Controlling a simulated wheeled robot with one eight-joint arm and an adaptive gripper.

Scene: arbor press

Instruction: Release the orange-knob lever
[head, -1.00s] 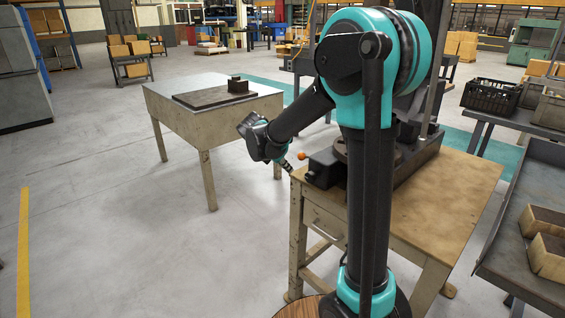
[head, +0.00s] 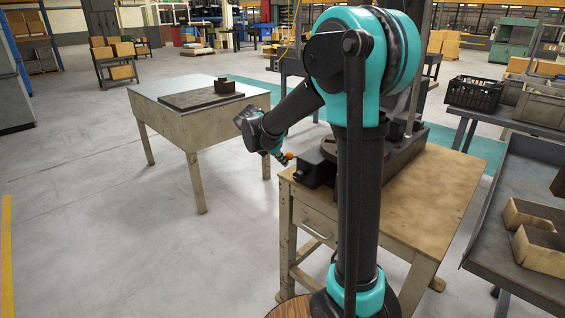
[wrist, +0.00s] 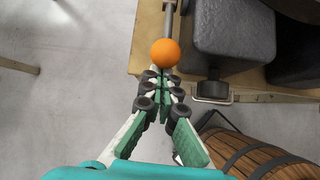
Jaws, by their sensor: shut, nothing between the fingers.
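The orange knob (head: 289,155) sits at the left end of the dark press on the wooden bench. In the wrist view the orange knob (wrist: 165,53) is on the end of a thin metal rod that runs away from me. My gripper (head: 281,157) is beside the knob in the head view. In the wrist view my gripper (wrist: 163,78) is shut with nothing between its fingers, and its tips lie just short of the knob. I cannot tell whether the tips touch it. My arm hides much of the press.
The wooden bench (head: 430,200) carries the press. A grey table (head: 170,112) with a plate and block stands to the left. A grey tray (head: 490,240) with blocks is at right. In the wrist view a wooden barrel (wrist: 265,160) stands at lower right. Floor at left is clear.

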